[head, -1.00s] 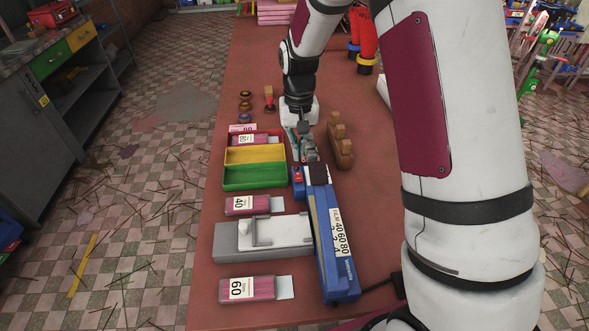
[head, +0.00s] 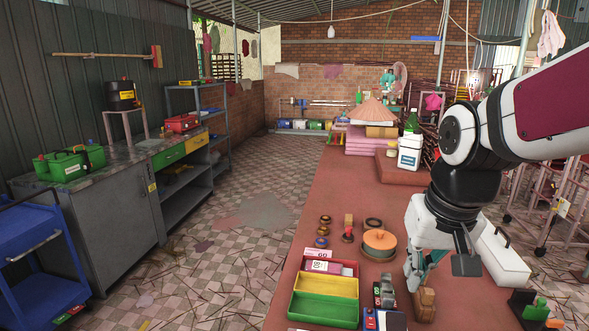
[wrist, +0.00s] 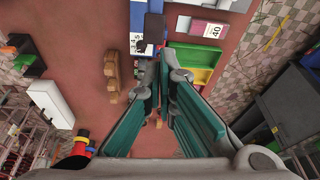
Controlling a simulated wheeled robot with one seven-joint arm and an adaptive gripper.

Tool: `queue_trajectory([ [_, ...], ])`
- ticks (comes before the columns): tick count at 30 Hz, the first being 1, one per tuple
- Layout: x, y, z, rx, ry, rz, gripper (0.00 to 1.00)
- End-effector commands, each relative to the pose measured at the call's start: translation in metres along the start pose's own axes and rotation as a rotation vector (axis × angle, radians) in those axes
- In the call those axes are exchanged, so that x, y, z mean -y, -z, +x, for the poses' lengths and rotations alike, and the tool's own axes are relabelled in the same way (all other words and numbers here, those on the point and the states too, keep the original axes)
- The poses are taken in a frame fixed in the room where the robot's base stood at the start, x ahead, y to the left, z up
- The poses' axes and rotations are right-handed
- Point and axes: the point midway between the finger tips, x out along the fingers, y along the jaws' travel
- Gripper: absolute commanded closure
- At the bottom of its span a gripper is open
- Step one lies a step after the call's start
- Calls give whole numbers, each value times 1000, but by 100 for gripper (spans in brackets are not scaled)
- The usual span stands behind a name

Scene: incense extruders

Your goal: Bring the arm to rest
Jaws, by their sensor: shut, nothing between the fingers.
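My gripper (head: 412,284) is shut and empty, its fingers pointing down beside a brown wooden stand (head: 426,305) on the right of the table. In the wrist view, the teal fingers of my gripper (wrist: 164,62) reach up the middle and come close at the tips. The wooden stand (wrist: 111,70) is left of the fingers there, and they appear clear of it. How high the fingertips are above the table is hard to tell.
A red, yellow and green tray (head: 328,310) stands left of the gripper. A white box with a handle (head: 503,262) stands to the right. An orange disc (head: 379,242) lies behind. The aisle (head: 200,265) at left has scattered sticks.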

Motion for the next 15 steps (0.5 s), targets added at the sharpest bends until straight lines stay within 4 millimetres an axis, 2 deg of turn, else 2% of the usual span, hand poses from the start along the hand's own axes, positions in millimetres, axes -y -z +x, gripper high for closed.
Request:
queue_trajectory([
  [1, -1, -13, -13, -27, 1, -9, 100],
  [6, -5, -57, -42, -95, -1, -42, 100],
  [12, -9, -99, -57, -159, -8, -71, 100],
  [15, -10, -112, -59, -176, -11, -80, 100],
])
